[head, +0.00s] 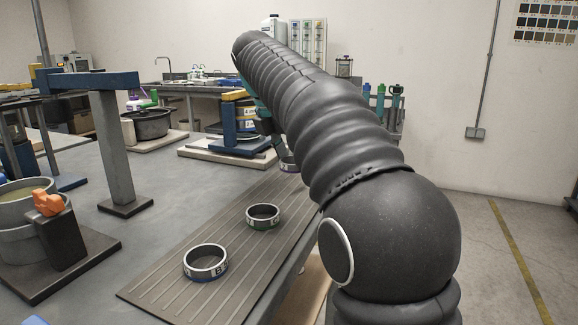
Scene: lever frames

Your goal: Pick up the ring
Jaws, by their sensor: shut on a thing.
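Three metal rings with printed labels show in the head view. The nearest ring (206,263) and a middle ring (263,217) lie flat on the grooved mat (165,286). A farther ring (288,164) shows at the mat's far end, partly hidden by my arm. My gripper (277,146) is just above that far ring, mostly covered by my black ribbed arm. It is shut on the far ring. The fingertips are not clearly seen, and I cannot tell whether the ring is clear of the mat.
A blue-grey stand (113,145) rises on the left of the grey table (120,262). A dark block with an orange part (48,204) and round containers stand at the near left. A dark pot (147,124) and a blue-and-yellow fixture stand farther back. The mat's left side is clear.

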